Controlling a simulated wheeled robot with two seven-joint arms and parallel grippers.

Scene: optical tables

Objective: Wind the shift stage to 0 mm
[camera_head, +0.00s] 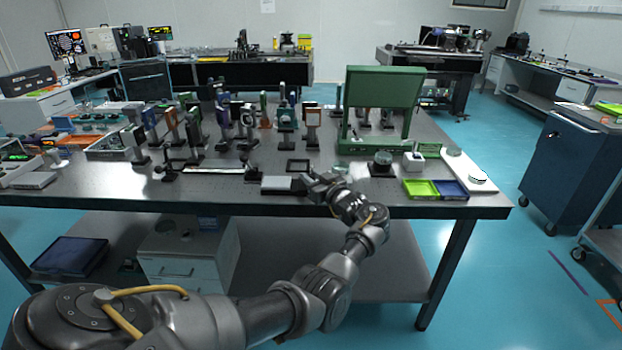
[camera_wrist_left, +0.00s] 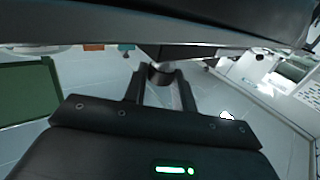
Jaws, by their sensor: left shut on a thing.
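A low flat stage with a pale grey top (camera_head: 277,183) sits at the front edge of the near optical table (camera_head: 120,195); it looks like the shift stage. My left gripper (camera_head: 308,181) is at its right end, low over the table's front edge. In the left wrist view the gripper's two fingers (camera_wrist_left: 160,88) are closed around a small dark round knob (camera_wrist_left: 159,73) under a long dark body. The stage's scale and reading cannot be made out. My right gripper is not in view.
A dark square frame (camera_head: 298,167) stands just behind the stage. A green panelled stand (camera_head: 384,87), a green tray (camera_head: 420,188) and a blue tray (camera_head: 452,189) are to the right. Several optical mounts crowd the table behind. A long rail (camera_head: 213,171) lies to the left.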

